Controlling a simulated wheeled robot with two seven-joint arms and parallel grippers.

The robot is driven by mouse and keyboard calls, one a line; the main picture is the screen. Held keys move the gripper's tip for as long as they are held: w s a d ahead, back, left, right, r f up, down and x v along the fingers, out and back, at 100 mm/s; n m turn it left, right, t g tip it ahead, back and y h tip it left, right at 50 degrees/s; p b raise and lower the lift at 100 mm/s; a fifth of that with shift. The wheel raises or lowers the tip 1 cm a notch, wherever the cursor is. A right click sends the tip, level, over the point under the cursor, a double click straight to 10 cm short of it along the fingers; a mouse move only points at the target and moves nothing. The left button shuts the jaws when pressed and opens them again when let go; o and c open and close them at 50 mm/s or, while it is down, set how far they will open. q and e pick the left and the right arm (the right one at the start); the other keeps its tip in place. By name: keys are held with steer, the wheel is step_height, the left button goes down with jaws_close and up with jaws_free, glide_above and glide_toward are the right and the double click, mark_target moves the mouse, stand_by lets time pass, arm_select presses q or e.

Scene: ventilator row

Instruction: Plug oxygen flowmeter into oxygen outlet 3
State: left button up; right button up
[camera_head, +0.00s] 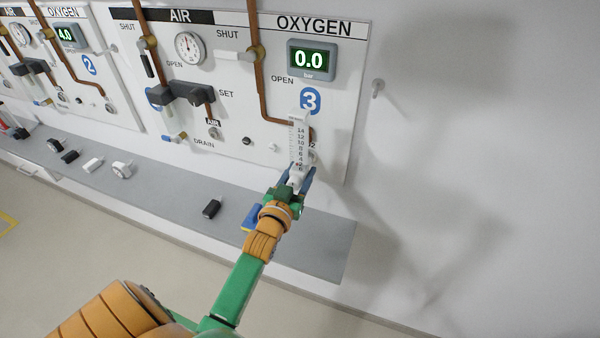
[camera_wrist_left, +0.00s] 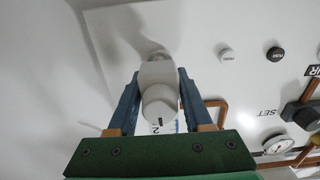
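The oxygen flowmeter (camera_head: 299,138), a clear upright tube with a number scale and a white lower body, stands in front of panel 3 below the blue 3 sign (camera_head: 310,99). My left gripper (camera_head: 299,177) has its blue fingers closed around the lower body. In the left wrist view the white body and round knob (camera_wrist_left: 159,104) sit between the fingertips (camera_wrist_left: 160,76). The oxygen outlet of panel 3 is hidden behind the flowmeter and gripper. I cannot tell whether the flowmeter touches it. My right gripper is not in view.
The panel 3 oxygen display (camera_head: 311,60) reads 0.0. A grey shelf (camera_head: 180,193) runs below the panels, with a black fitting (camera_head: 212,209), a white fitting (camera_head: 93,165) and other small parts on it. A wall hook (camera_head: 378,86) is right of the panel.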

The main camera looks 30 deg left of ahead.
arm_select(q)
steer(key=o, duration=0.4)
